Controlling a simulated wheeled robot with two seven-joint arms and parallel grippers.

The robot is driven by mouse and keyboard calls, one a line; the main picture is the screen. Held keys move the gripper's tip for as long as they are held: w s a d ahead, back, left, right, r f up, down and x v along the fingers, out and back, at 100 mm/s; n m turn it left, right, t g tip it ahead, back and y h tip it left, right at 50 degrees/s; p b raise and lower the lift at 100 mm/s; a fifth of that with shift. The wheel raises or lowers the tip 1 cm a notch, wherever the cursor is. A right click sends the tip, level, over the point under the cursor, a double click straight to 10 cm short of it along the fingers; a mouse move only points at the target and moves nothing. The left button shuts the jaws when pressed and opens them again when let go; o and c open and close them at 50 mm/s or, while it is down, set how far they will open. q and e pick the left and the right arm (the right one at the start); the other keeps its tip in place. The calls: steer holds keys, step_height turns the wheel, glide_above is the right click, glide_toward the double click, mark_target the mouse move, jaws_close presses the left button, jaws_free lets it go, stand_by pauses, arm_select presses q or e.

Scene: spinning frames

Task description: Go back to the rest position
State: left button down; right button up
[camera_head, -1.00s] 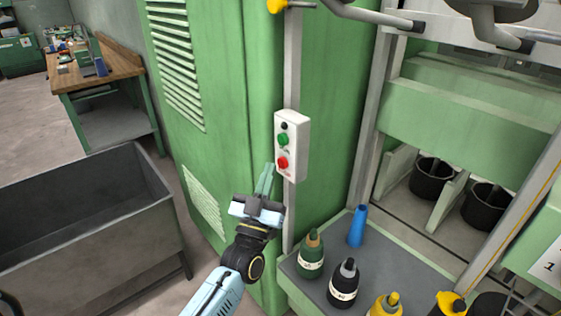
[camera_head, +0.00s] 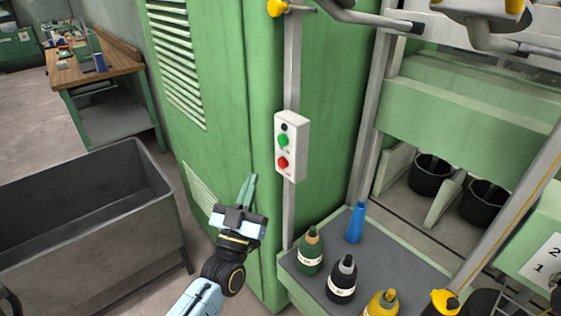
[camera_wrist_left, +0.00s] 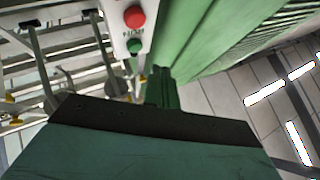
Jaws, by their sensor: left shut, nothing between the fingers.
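My left gripper (camera_head: 249,182) is shut and empty. It is in front of the green machine cabinet, below and to the left of the white button box (camera_head: 291,146), apart from it. The box carries a black, a green and a red button and is fixed to a grey post. In the left wrist view the shut fingers (camera_wrist_left: 162,88) point away from the camera, and the button box (camera_wrist_left: 128,28) shows above them with its red and green buttons. My right gripper is not in view.
A grey metal bin (camera_head: 85,235) stands at the left. The green cabinet (camera_head: 222,90) stands close behind the gripper. A workbench (camera_head: 98,72) is at the far left. Black cans (camera_head: 430,174) stand at the right.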

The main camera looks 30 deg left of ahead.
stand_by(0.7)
arm_select(q)
steer(key=s+d+f+m+g+h+b, duration=0.1)
steer(key=s+d+f+g, duration=0.2)
steer(key=f, duration=1)
steer(key=s+f+m+g+h, duration=0.15)
steer(key=f+g, duration=0.35)
steer(key=f, duration=0.7)
steer(key=s+d+f+m+g+h+b, duration=0.1)
steer(key=s+d+f+g+h, duration=0.2)
steer(key=f, duration=1)
steer(key=s+f+g+y+b, duration=0.1)
steer(key=s+f+g, duration=0.5)
steer(key=s+f, duration=0.8)
steer(key=s+f+g, duration=0.3)
steer(key=s+f, duration=0.1)
steer(key=s, duration=0.6)
steer(key=s+a+f+g+b, duration=0.1)
steer(key=s+f+g, duration=0.3)
steer(key=s, duration=0.6)
steer(key=shift+s+a+m+y, duration=0.25)
steer(key=shift+s+m+y, duration=0.1)
steer(key=shift+s+y, duration=0.1)
